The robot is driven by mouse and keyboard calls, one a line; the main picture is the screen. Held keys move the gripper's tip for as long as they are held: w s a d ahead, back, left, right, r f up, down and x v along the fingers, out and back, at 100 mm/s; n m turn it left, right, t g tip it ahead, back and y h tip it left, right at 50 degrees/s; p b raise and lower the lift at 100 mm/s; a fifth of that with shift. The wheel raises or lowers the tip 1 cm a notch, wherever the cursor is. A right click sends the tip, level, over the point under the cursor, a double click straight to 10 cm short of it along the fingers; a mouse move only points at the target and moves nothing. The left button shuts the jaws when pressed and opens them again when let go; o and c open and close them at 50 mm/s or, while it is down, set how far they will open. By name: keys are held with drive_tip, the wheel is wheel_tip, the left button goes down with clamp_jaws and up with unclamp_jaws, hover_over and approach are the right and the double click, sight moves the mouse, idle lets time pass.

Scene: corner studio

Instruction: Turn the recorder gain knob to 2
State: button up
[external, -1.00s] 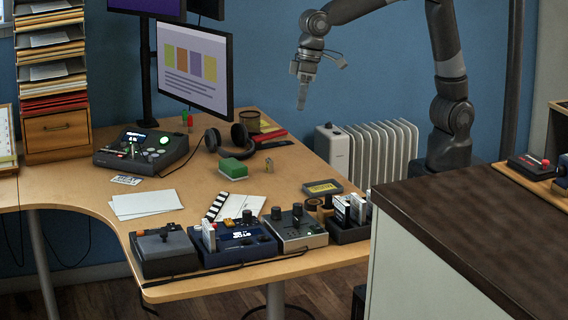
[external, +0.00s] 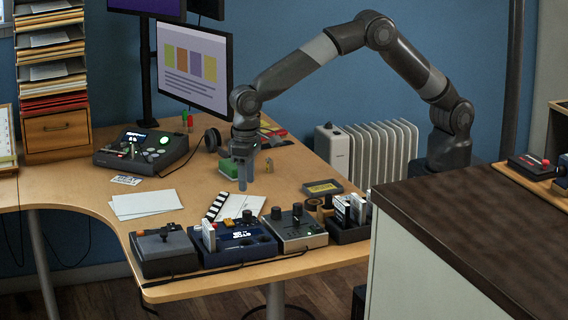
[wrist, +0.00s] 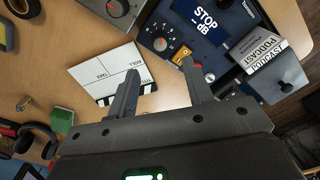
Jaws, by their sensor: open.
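The recorder appears to be the dark blue box (external: 212,258) at the desk's front edge. In the wrist view its lit screen (wrist: 203,19) reads STOP and dB. Near the screen are an orange panel (wrist: 181,54) and a dark round knob (wrist: 160,44).
A clapperboard (wrist: 108,72) lies beside the recorder. A grey box with a joystick (external: 165,252) stands left of it, a silver box with knobs (external: 300,237) right. Headphones (external: 212,140) and a green block (external: 228,168) lie farther back.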

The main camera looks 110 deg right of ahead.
sight(247, 211)
wheel_tip(247, 211, down, 10)
drive_tip(key=shift+a+r, duration=0.1)
idle(0.4)
drive_tip(key=c, duration=1)
drive_tip(key=shift+n, duration=0.4)
drive_tip(key=n, duration=0.5)
drive_tip(key=shift+n, duration=0.4)
